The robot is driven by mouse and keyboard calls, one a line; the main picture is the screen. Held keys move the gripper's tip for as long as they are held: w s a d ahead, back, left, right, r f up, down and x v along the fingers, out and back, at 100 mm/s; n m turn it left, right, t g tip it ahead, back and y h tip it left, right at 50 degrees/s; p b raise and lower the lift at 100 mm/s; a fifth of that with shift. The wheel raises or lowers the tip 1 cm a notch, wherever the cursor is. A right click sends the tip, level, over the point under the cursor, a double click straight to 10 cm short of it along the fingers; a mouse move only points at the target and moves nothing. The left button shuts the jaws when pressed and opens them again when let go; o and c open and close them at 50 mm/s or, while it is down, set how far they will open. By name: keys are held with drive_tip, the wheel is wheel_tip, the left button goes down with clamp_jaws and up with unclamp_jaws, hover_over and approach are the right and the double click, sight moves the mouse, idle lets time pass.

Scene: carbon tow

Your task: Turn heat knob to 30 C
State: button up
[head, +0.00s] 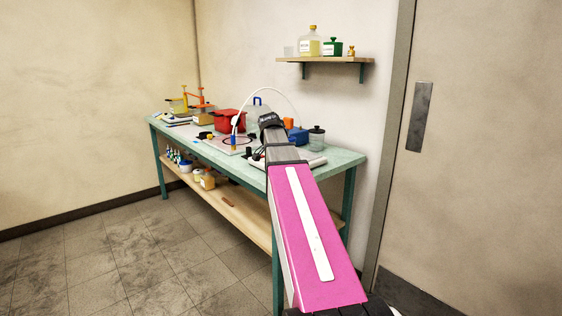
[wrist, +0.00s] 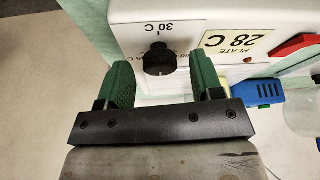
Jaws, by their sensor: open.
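The heat knob (wrist: 158,60) is a black knob on a white panel in the wrist view. A mark reading "30 C" (wrist: 160,28) is printed on the panel beside it, appearing upside down. A label (wrist: 238,42) reads "PLATE 28 C". My gripper (wrist: 165,78) is open, with one green finger on each side of the knob. There are visible gaps between the fingers and the knob, and I cannot tell how deep they reach around it. In the head view my pink arm reaches over the bench and hides the knob.
The green bench (head: 335,160) carries a red container (head: 229,120), an orange stand (head: 193,97) and a grey jar (head: 316,138). In the wrist view a blue object (wrist: 258,92) and a red part (wrist: 293,45) lie right of the gripper. A wall shelf (head: 326,60) holds bottles.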

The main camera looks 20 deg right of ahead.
drive_tip(key=v, duration=1)
drive_tip(key=shift+r, duration=0.3)
drive_tip(key=shift+a, duration=0.1)
